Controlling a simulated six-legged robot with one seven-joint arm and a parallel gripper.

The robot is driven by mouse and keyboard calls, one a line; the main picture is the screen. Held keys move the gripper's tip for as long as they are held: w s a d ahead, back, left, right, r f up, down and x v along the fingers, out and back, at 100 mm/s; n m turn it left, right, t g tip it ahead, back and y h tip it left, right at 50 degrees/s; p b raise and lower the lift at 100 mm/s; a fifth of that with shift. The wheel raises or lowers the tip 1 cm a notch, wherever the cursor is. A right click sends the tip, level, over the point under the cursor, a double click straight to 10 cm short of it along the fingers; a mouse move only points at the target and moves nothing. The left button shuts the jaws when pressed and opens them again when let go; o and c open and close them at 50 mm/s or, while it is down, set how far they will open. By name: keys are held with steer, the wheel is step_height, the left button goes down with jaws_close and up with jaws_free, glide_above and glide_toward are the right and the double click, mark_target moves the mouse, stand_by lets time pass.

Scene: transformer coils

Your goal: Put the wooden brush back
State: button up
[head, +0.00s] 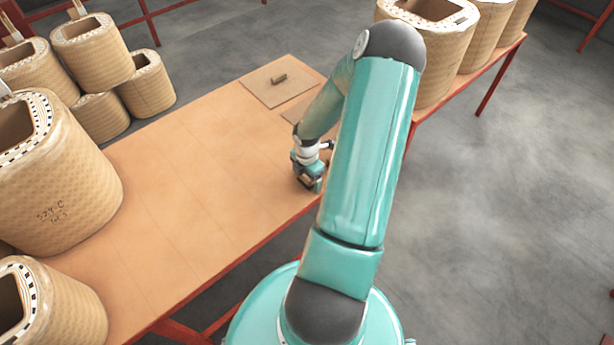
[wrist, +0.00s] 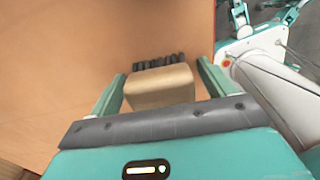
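The wooden brush (wrist: 160,88) shows in the wrist view as a pale wooden block with a row of dark bristles along its far side. My gripper (wrist: 161,72) is open, with one teal finger on each side of the brush. A narrow gap shows between each finger and the wood, so the fingers do not appear to press on it. In the head view my gripper (head: 311,185) is low over the right edge of the table, and it mostly hides the brush there.
The long wooden table (head: 190,180) is largely bare. Large wrapped coils (head: 65,195) stand at left, more (head: 440,60) at upper right.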

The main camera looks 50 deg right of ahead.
step_height(320, 180, up, 12)
steer(key=w+a+r+m+t+h, duration=0.15)
steer(key=a+r+m, duration=0.25)
steer(key=a+r, duration=0.55)
steer(key=w+a+r+m+g+h, duration=0.1)
steer(key=w+a+r+m+h, duration=0.2)
steer(key=a+r, duration=0.65)
steer(key=s+a+r+m+t+y, duration=0.2)
steer(key=s+a+r+m, duration=0.1)
steer(key=a, duration=0.5)
steer(key=s+a+r+m+t+y, duration=0.2)
steer(key=s+a+r+m+t, duration=0.1)
steer(key=a+r, duration=0.5)
steer(key=shift+s+a+m, duration=0.5)
steer(key=shift+s+m, duration=0.2)
steer(key=shift+m, duration=0.5)
steer(key=shift+y, duration=0.25)
